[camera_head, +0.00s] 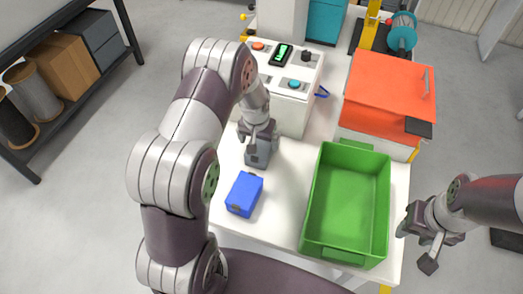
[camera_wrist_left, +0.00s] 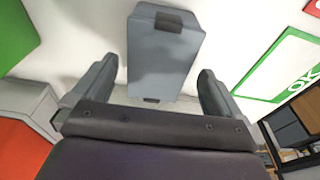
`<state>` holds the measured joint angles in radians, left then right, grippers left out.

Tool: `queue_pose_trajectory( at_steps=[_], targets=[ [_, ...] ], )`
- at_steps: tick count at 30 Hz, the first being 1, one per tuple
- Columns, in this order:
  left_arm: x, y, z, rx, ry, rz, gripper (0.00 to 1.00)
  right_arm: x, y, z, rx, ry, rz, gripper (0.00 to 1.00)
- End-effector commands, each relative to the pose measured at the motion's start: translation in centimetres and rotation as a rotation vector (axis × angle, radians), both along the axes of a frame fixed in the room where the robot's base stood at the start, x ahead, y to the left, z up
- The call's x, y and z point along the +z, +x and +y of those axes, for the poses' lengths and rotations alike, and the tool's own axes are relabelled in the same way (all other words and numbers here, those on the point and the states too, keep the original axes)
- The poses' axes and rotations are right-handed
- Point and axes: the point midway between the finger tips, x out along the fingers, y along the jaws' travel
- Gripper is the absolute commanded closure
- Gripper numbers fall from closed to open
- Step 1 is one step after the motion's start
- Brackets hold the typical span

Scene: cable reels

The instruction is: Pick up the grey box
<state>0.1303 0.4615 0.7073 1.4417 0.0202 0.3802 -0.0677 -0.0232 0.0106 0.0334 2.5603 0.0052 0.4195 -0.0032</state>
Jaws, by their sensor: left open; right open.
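The grey box (camera_head: 268,152) lies on the white table behind the blue box, partly covered by my left gripper (camera_head: 257,153) in the head view. In the left wrist view the grey box (camera_wrist_left: 163,55) has dark end patches and lies ahead, between the lines of the two spread fingers (camera_wrist_left: 157,82). My left gripper is open above the box, with a gap on each side; I cannot tell how far down the fingers reach. My right gripper (camera_head: 417,247) is open and empty off the table's right side.
A blue box (camera_head: 244,194) lies nearer on the table (camera_head: 275,222). An empty green bin (camera_head: 346,205) stands to the right, with an orange-red lidded box (camera_head: 388,92) behind it. A white control panel (camera_head: 290,105) with buttons and a green-lit screen stands behind the grey box.

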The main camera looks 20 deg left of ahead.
Motion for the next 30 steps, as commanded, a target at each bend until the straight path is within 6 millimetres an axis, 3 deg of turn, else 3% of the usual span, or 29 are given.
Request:
queue_pose_trajectory(
  at_steps=[6,9,23,26,28,30],
  targets=[
    [-3.8,0.8,-0.4,0.0,0.0,0.005,0.0,1.0,0.0,0.0,0.0,0.0,0.0,0.57],
    [-4.7,1.0,-0.4,0.0,0.0,0.002,0.0,1.0,0.0,0.0,0.0,0.0,0.0,0.57],
    [-5.0,1.0,-0.4,0.0,0.0,0.001,0.0,0.8,0.0,0.0,0.0,0.0,0.0,0.57],
    [-5.0,1.0,-0.4,0.0,0.0,0.001,0.26,0.9,0.0,0.0,0.0,0.0,0.0,0.57],
    [-5.0,1.0,-0.4,0.0,0.0,0.001,0.49,0.9,0.0,0.0,0.0,0.0,0.0,0.57],
    [-4.9,1.0,-0.4,0.0,0.0,0.001,0.54,0.9,0.0,0.0,0.0,0.0,0.0,0.57]
  ],
)
